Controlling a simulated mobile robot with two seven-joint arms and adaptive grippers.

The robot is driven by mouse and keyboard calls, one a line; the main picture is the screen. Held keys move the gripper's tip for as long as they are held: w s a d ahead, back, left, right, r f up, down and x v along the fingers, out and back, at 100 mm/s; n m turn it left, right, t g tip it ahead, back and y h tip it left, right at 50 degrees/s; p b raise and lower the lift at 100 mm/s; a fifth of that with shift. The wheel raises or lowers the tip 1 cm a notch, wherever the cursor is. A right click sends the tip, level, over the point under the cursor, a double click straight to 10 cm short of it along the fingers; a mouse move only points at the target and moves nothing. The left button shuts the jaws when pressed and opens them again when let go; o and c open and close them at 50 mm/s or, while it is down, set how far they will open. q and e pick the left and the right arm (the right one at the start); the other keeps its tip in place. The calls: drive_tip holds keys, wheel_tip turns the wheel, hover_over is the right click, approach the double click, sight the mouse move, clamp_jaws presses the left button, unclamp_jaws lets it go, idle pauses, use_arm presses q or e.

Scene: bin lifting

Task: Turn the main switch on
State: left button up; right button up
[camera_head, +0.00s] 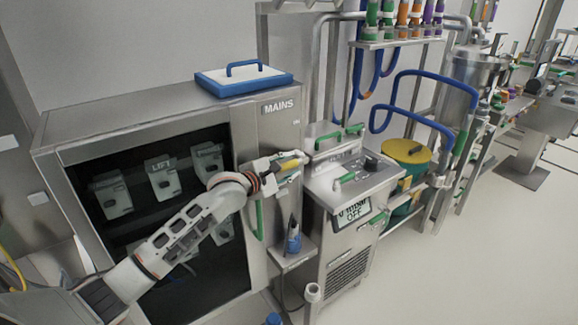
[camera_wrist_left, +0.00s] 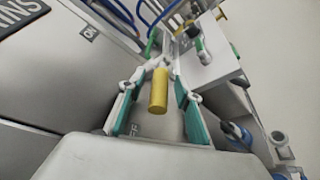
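The main switch is on the cabinet's narrow right-hand panel, under the MAINS label (camera_head: 278,106). Its yellow handle (camera_head: 291,164) shows at my left gripper (camera_head: 284,160). In the left wrist view the yellow handle (camera_wrist_left: 159,90) stands between the two teal-padded fingers of my left gripper (camera_wrist_left: 157,103). The fingers are open, with a gap on each side of it. An ON label (camera_wrist_left: 88,33) is on the panel at upper left, and part of an OFF label (camera_wrist_left: 134,129) shows near the left finger. My right gripper is not in view.
A steel cabinet (camera_head: 140,112) with a dark glass front stands behind my left arm. A blue-rimmed lid (camera_head: 243,83) lies on top. A steel unit (camera_head: 352,185) with green handles and an OFF display stands close on the right. Open floor (camera_head: 470,250) lies farther right.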

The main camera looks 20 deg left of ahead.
use_arm(q)
clamp_jaws()
